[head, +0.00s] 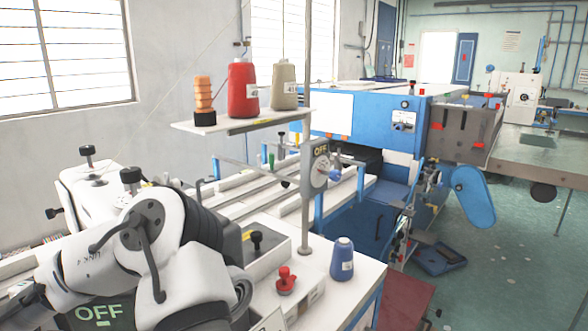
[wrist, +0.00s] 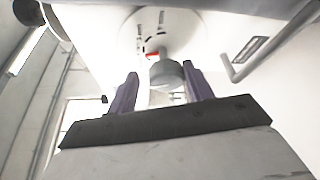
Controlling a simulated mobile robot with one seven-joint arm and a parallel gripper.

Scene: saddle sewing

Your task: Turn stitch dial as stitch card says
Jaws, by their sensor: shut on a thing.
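In the wrist view a grey round knob (wrist: 166,75) sticks out from a white dial face (wrist: 182,28) with small dark marks and a red mark beside the knob. My gripper (wrist: 160,84) has its two purple fingers on either side of this knob and is shut on it. The marks are too small and blurred to read. In the head view my arm fills the lower left in front of the white sewing machine (head: 75,185), and my fingers and the held knob are hidden. I cannot make out the stitch card in either view.
A thread stand shelf (head: 240,124) holds a red cone (head: 243,90) and a beige cone (head: 284,88). A blue spool (head: 342,260) and red knob (head: 286,281) stand on the white table, right of my arm.

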